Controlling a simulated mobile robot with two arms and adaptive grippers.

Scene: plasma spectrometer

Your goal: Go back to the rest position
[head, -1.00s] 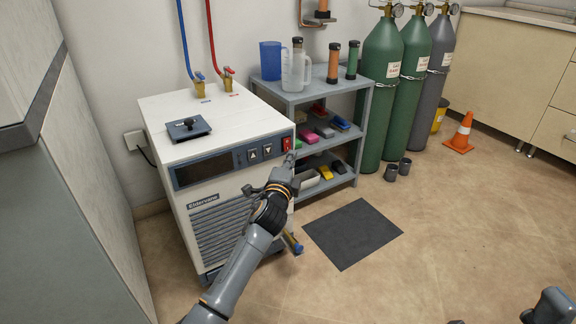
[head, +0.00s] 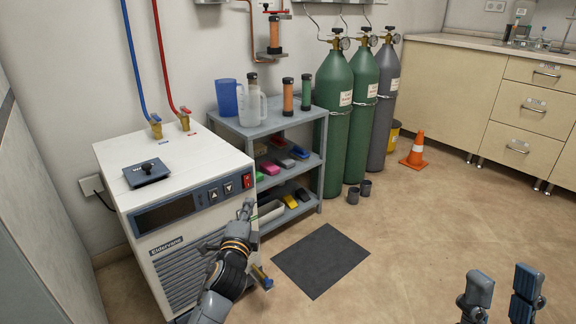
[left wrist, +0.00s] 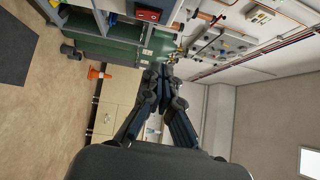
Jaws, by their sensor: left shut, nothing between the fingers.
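My left gripper (head: 248,207) reaches in from below, in front of the white chiller's right front edge. Its fingertips are just below the red switch (head: 247,181) on the panel, and apart from it in the head view. In the left wrist view the left gripper's fingers (left wrist: 163,72) come together, shut and empty. My right gripper (head: 502,285) is at the lower right of the head view, its two fingers apart with nothing between them. The white chiller (head: 190,168) stands at the left.
A grey shelf (head: 272,125) with jugs and coloured boxes stands behind the left gripper. Gas cylinders (head: 334,125), an orange cone (head: 415,150) and a beige cabinet (head: 440,85) are further back. A dark mat (head: 320,260) lies on the floor. The floor at right is clear.

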